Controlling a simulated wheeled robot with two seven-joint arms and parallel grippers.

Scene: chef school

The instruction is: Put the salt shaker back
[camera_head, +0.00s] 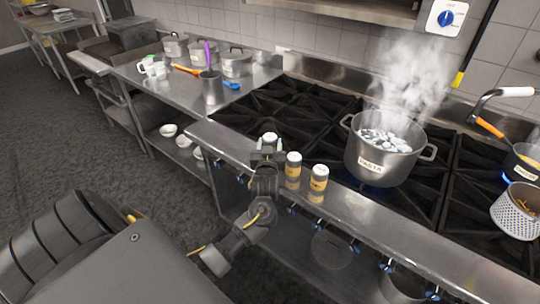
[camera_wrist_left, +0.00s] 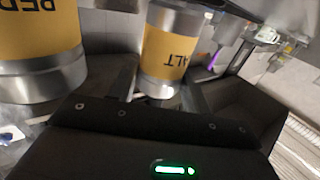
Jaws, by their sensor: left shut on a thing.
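The salt shaker shows its white cap (camera_head: 270,138) in the head view, at the front ledge of the stove; my gripper hides most of its body. In the left wrist view its yellow label with "ALT" (camera_wrist_left: 170,55) is between the fingers. My left gripper (camera_head: 267,155) is shut on it. I cannot tell whether its base touches the ledge. Two similar shakers with white caps and yellow labels stand upright just right of it, a nearer one (camera_head: 293,170) and a farther one (camera_head: 318,184). My right gripper is not in view.
A steaming pasta pot (camera_head: 384,150) stands on the stove behind the shakers. Blue-marked knobs (camera_head: 387,265) line the stove front. The steel counter (camera_head: 185,98) at left holds pots, a metal container (camera_head: 212,88) and utensils. The ledge (camera_head: 222,138) left of the gripper is clear.

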